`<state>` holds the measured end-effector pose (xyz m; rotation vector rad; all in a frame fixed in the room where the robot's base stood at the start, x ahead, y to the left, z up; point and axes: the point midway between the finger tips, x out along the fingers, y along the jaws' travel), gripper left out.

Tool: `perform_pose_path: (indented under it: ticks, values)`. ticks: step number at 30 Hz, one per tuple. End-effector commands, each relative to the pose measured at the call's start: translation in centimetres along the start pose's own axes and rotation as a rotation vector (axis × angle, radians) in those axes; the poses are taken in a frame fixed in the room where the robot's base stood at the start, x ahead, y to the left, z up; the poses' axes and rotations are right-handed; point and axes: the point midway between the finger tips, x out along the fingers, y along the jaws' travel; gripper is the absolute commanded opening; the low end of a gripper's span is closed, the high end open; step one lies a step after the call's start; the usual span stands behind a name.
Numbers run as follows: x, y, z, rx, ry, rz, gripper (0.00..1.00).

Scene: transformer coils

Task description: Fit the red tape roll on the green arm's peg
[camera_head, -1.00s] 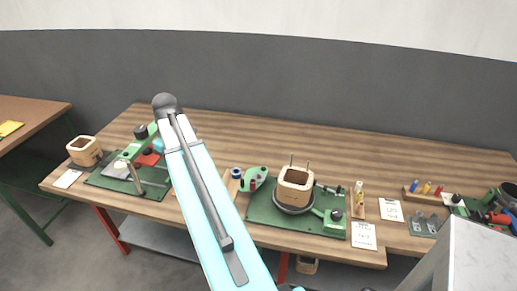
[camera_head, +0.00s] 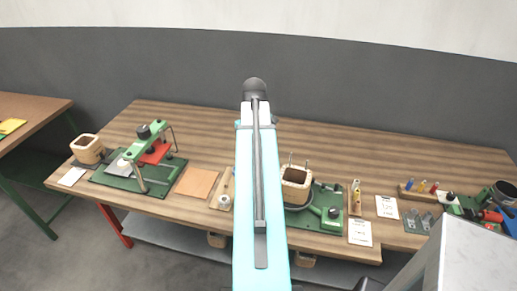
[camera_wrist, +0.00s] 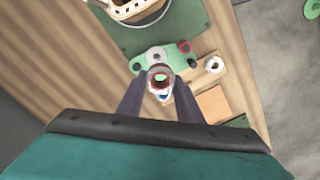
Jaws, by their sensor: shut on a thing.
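My gripper (camera_wrist: 160,92) is shut on a small ring with a dark red rim, the red tape roll (camera_wrist: 153,76), in the wrist view. Green shows through the hole of the roll. The light green arm (camera_wrist: 143,64) lies just beyond the roll, which overlaps its near edge in the picture; I cannot tell the height gap. A round knob or peg top shows on the green arm right beyond the roll. Another red round piece (camera_wrist: 184,46) sits at the arm's right end.
A wooden coil former (camera_head: 296,186) stands on a green base (camera_head: 325,205) beside the green arm. A white roll (camera_wrist: 214,64) stands on a wooden board to the right in the wrist view. A tan square (camera_head: 196,183) and a green press (camera_head: 150,150) lie left.

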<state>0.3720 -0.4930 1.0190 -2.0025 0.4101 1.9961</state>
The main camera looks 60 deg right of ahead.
Motion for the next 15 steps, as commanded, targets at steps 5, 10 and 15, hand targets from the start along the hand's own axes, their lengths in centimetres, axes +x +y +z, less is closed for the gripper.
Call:
perform_pose_path:
  ticks: [5, 10, 15]
  values:
    - [-0.14, 1.00, 0.77, 0.019, 0.000, 0.000, 0.11]
    - [-0.11, 1.03, 0.78, 0.020, 0.000, 0.000, 0.11]
    - [-0.10, 1.02, 0.78, 0.019, 0.000, 0.000, 0.11]
